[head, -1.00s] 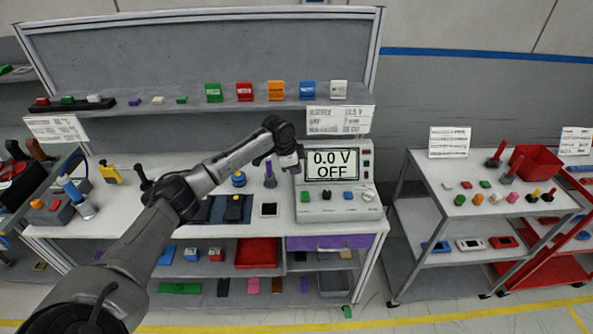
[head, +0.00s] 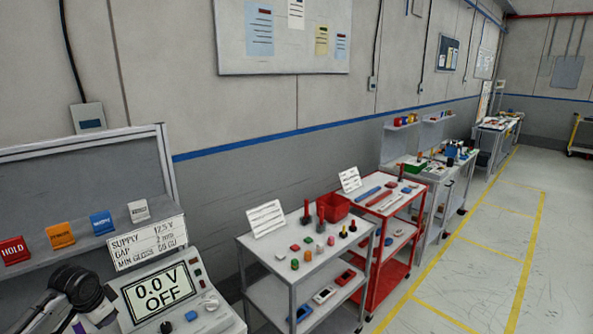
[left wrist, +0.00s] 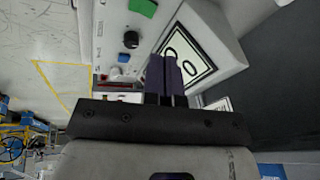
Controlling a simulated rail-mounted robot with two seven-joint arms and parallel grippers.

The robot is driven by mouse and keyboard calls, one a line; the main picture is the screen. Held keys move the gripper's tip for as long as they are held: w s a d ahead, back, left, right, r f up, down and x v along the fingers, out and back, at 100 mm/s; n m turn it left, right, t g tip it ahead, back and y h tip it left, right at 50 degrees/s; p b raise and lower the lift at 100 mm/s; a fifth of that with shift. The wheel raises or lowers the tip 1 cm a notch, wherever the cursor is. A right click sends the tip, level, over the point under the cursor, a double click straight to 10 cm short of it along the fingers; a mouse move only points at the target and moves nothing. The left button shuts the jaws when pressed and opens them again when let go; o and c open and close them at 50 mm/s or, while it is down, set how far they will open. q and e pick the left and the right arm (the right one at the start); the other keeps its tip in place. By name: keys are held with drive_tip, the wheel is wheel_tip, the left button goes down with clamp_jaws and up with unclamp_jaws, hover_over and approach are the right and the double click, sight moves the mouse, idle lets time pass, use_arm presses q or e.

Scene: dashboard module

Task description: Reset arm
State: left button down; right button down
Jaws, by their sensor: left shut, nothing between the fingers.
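My left gripper (head: 80,326) is at the lower left of the head view, beside the left edge of the power supply (head: 205,322). In the left wrist view its two dark purple fingers (left wrist: 165,75) are together, with nothing between them. They point toward the supply's front, close to its display; I cannot tell whether they touch it. The display (head: 158,289) reads 0.0 V OFF and also shows in the left wrist view (left wrist: 188,55). A green button (left wrist: 143,7), a black knob (left wrist: 131,39) and a blue button (left wrist: 124,57) sit on the panel. My right gripper is not in view.
Coloured blocks, including a red HOLD block (head: 14,250), stand on the shelf above the supply. The floor (head: 500,270) beyond is clear.

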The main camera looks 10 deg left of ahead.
use_arm(q)
drive_tip(key=w+d+r+t+y, duration=0.3)
drive_tip(key=d+r+t+y, duration=0.1)
drive_tip(key=d+r, duration=0.55)
drive_tip(key=s+d+f+t+h, duration=0.1)
drive_tip(key=s+d+t, duration=0.1)
drive_tip(key=d, duration=0.5)
drive_tip(key=s+d+f+t, duration=0.1)
drive_tip(key=s+d, duration=0.2)
drive_tip(key=d, duration=0.5)
drive_tip(key=s+d+f+n+g+h, duration=0.1)
drive_tip(key=s+d+f+g, duration=0.1)
drive_tip(key=s+d+f, duration=0.55)
drive_tip(key=s+d+f+g+h, duration=0.25)
drive_tip(key=s+f, duration=0.65)
drive_tip(key=s, duration=0.5)
drive_tip(key=s+d+f+n+g+h, duration=0.15)
drive_tip(key=s+d+f, duration=0.25)
drive_tip(key=s+f, duration=0.55)
wheel_tip(320, 180, up, 26)
drive_tip(key=p, duration=2.5)
drive_tip(key=shift+s+r+m+g+y, duration=0.25)
drive_tip(key=shift+s+m+g+y, duration=0.05)
drive_tip(key=shift+s+m, duration=0.1)
